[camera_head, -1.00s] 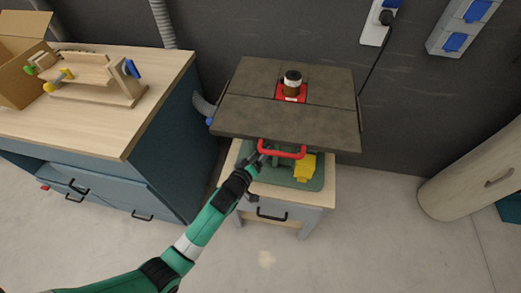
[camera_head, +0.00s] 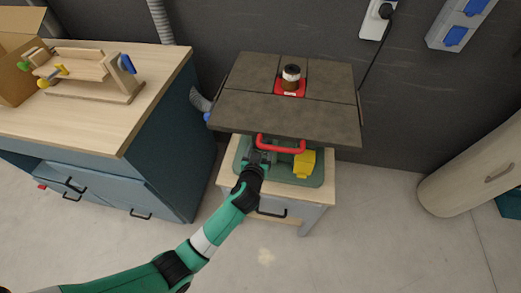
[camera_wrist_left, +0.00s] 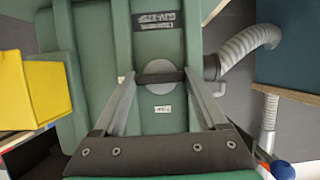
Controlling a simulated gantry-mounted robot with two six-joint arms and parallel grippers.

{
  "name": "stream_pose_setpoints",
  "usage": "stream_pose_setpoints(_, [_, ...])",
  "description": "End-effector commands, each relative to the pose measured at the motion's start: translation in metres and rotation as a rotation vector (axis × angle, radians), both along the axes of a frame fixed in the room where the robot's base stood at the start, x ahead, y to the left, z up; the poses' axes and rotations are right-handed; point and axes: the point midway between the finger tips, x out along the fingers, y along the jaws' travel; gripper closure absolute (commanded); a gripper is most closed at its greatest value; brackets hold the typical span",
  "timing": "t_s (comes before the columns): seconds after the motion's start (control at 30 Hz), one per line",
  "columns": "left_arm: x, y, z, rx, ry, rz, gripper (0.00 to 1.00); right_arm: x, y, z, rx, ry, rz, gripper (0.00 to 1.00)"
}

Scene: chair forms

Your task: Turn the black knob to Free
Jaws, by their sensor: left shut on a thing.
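The black knob (camera_wrist_left: 159,77) is a dark bar across a round grey disc on the front of a green machine body (camera_wrist_left: 152,43), in the left wrist view. My left gripper (camera_wrist_left: 158,74) is shut on the knob, with one fingertip at each end of the bar. A small white label below the disc and a larger one above it are too blurred to read. In the head view my left gripper (camera_head: 258,158) reaches the green machine (camera_head: 308,179) under its dark tabletop; the knob is hidden there. My right gripper is not in view.
A red handle bar (camera_head: 281,146) juts out just above my left gripper. A yellow block (camera_head: 304,165) is to its right. The dark tabletop (camera_head: 290,112) overhangs the machine. A blue workbench (camera_head: 167,125) stands left; the floor in front is clear.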

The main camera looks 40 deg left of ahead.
Motion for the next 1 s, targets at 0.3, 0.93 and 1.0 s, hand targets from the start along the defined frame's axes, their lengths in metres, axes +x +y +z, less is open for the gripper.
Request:
stream_pose_setpoints(0.3, [0.0001, -0.0004, 0.0, 0.027, 0.018, 0.0, 0.81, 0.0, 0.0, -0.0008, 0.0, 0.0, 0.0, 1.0])
stream_pose_setpoints(0.93, [-0.0005, -0.0008, 0.0001, 0.024, 0.017, -0.001, 0.0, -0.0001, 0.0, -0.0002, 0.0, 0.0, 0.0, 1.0])
stream_pose_setpoints(1.0, [-0.003, -0.0029, 0.0023, 0.024, 0.017, -0.001, 0.0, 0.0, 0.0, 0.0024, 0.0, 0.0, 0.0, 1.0])
